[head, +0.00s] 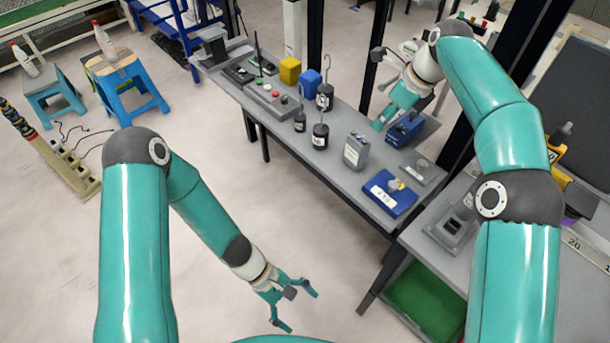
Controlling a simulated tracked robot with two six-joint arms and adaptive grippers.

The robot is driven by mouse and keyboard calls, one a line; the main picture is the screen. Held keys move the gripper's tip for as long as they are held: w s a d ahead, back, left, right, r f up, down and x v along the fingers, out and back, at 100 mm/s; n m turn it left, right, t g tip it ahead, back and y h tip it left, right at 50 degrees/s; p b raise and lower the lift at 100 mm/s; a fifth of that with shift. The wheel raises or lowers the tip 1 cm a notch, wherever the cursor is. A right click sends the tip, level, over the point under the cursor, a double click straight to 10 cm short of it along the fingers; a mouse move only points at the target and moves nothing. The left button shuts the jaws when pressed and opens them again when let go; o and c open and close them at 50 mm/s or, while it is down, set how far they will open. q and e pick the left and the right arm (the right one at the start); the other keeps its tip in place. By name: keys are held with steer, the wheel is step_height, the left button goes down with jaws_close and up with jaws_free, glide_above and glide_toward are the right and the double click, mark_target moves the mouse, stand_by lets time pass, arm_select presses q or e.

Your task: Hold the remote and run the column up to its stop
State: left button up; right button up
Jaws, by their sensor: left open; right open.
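I cannot tell for certain which thing is the remote. A grey box with red and green buttons (268,100) lies on the far left part of the grey bench, beside a dark panel (238,73). I cannot pick out the column or its stop. My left gripper (300,309) is open and empty, low in front of the bench and apart from everything on it. My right gripper (393,112) is over the bench's back right part, close to a blue box (408,127). It is open, and its fingers are small and partly hidden by one another.
On the bench stand yellow (290,70) and blue (309,83) blocks, several black weights, a grey canister (356,151) and a blue labelled box (389,195). Dark posts rise behind. A side table (430,255) stands right, above a green bin (425,302).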

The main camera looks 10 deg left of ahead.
arm_select(q)
steer(key=w+d+r+n+t+h, duration=0.3)
steer(key=w+r+n, duration=0.1)
steer(key=w, duration=0.3)
steer(key=n+t, duration=1.1)
steer(key=t, duration=0.2)
glide_toward(351, 152)
steer(key=shift+t, duration=0.3)
steer(key=x, duration=1.2)
steer(key=shift+d+f, duration=0.1)
steer(key=shift+d, duration=0.15)
